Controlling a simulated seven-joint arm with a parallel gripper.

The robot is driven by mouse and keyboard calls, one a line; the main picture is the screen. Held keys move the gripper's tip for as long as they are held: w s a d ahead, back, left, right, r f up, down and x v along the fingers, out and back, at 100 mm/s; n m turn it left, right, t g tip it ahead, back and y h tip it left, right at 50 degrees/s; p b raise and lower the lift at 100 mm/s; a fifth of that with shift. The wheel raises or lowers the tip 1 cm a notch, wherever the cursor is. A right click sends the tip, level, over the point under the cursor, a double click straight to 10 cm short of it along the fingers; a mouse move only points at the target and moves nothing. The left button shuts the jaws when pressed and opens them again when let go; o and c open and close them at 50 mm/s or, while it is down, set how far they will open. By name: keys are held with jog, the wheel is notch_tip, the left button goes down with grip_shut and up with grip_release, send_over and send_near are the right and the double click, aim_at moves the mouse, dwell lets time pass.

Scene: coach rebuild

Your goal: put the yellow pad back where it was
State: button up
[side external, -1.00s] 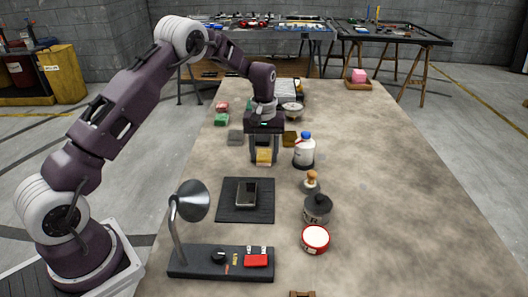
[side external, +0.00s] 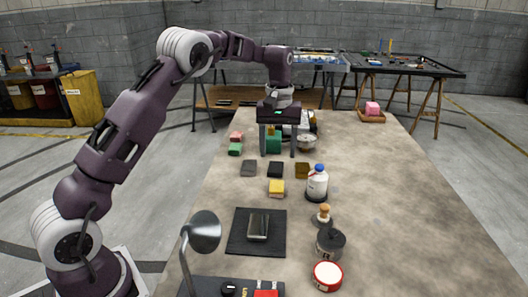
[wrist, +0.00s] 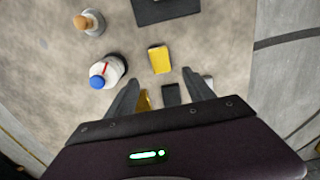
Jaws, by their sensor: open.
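The yellow pad (side external: 276,187) lies on the tabletop, just in front of a row of flat square pieces: a grey one (side external: 249,168), a black one (side external: 275,169) and a brownish-yellow one (side external: 302,170). In the wrist view the yellow pad (wrist: 160,59) lies by itself, beyond my fingertips. My gripper (side external: 278,153) is open and empty, raised above the table and farther back than the pad. In the wrist view the black piece (wrist: 171,95) and part of the brownish-yellow piece (wrist: 143,100) show between my fingers.
A white bottle with a blue cap (side external: 317,183) stands right of the pad. A stamp (side external: 322,217), dark jar (side external: 330,242) and red tin (side external: 327,275) stand nearer. A black mat (side external: 240,238) and lamp (side external: 204,232) are in front. A green box (side external: 273,142) is behind. The table's right side is clear.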

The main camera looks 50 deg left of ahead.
jog(key=s+d+r+m+t, duration=0.2)
jog(key=s+d+r, duration=0.2)
jog(key=s+r, duration=0.4)
jog(key=s+d+r+m+t, duration=0.15)
jog(key=s+d+r, duration=0.25)
jog(key=s+r, duration=0.4)
jog(key=s+d+f+m+t, duration=0.1)
jog(key=s+d+f+m, duration=0.1)
jog(key=s, duration=0.7)
jog(key=s+d+f+m+t, duration=0.1)
jog(key=s+d+f+m, duration=0.1)
jog(key=s, duration=0.8)
jog(key=shift+s+f+m, duration=0.15)
jog(key=shift+f+m, duration=0.6)
jog(key=shift+f, duration=0.05)
